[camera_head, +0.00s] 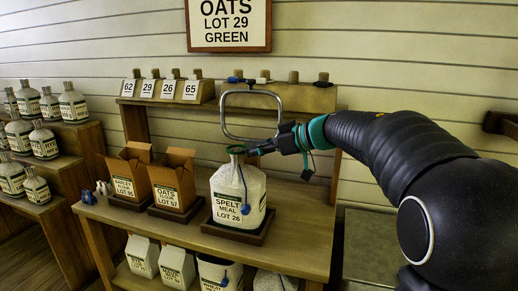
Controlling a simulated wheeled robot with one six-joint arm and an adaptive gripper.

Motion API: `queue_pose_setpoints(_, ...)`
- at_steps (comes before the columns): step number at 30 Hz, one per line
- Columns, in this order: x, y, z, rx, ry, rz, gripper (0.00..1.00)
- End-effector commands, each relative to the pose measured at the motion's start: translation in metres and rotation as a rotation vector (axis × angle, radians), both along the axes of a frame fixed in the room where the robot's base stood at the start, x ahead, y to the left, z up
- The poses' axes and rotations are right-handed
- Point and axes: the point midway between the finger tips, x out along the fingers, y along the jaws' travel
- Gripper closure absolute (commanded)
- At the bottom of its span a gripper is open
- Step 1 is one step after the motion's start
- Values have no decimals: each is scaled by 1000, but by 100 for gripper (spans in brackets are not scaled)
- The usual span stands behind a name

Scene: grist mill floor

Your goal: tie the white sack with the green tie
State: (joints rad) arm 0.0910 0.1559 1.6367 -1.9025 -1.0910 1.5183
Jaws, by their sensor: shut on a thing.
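The white sack (238,196) stands upright on a dark wooden tray on the bench. Its label reads "SPELT MEAL LOT 26". The green tie (236,150) shows as a green band at the sack's neck; whether it is drawn tight is too small to tell. My gripper (252,150) reaches in from the right and is shut at the neck, on what looks like the green tie. My fingers hide part of the neck. A blue cord with a blue tag (245,208) hangs down the sack's front.
Behind is a peg rack (166,90) with number cards and a grey metal frame (225,113). A wall sign (228,24) reads "OATS LOT 29 GREEN". Small blue items (89,197) lie at the bench's left.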

Motion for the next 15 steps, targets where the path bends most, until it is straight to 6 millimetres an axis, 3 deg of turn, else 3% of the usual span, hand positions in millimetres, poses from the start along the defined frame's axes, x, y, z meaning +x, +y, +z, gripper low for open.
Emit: queue_pose_setpoints(15, 0, 0, -11, 0, 0, 0, 97)
